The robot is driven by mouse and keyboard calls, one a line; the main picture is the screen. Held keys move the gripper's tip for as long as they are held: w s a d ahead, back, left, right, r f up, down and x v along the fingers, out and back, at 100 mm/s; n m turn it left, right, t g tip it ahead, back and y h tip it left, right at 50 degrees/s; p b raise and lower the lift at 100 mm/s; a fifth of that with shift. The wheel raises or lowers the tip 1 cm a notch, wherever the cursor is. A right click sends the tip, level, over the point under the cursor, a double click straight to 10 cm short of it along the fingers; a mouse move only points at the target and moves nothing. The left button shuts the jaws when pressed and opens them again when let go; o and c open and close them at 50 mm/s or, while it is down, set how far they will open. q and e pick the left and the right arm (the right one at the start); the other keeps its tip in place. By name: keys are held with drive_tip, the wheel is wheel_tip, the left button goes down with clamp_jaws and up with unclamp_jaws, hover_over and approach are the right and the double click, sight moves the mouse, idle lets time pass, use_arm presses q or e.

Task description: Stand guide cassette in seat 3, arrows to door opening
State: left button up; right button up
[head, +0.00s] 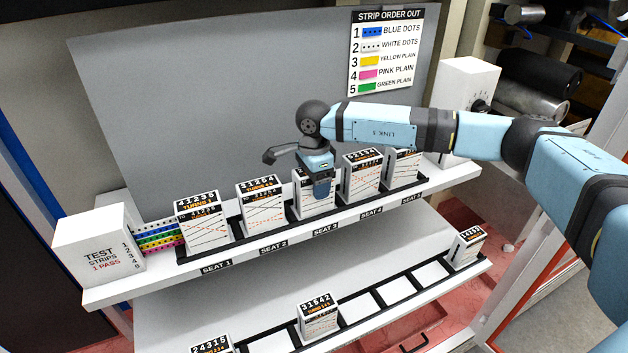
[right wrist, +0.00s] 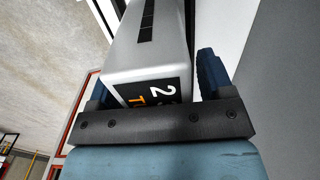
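My right gripper (head: 322,190) points down over a white guide cassette (head: 301,203) at seat 3 and hides much of its front. In the right wrist view the cassette (right wrist: 150,55) fills the space between the two blue fingers, with part of its black label showing a 2. The fingers appear closed on it; contact on both sides is hard to see. The cassette stands upright in line with its neighbours behind the SEAT 3 label (head: 325,229). Whether its foot is fully down is unclear, and its arrows are not readable. My left gripper is not in view.
Cassettes stand at seat 1 (head: 204,226), seat 2 (head: 263,208), seat 4 (head: 361,176) and seat 5 (head: 401,169), close on both sides. A lower rack holds more cassettes (head: 318,318) and empty slots. A test strips box (head: 95,245) is at the left, a dial box (head: 465,85) at the right.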

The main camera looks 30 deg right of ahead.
drive_tip(key=shift+r, duration=0.1)
drive_tip(key=shift+r+p, duration=0.25)
drive_tip(key=shift+p, duration=0.05)
wheel_tip(320, 180, up, 10)
drive_tip(key=shift+r+b, duration=0.15)
drive_tip(key=shift+b, duration=1.05)
drive_tip(key=shift+r, duration=0.7)
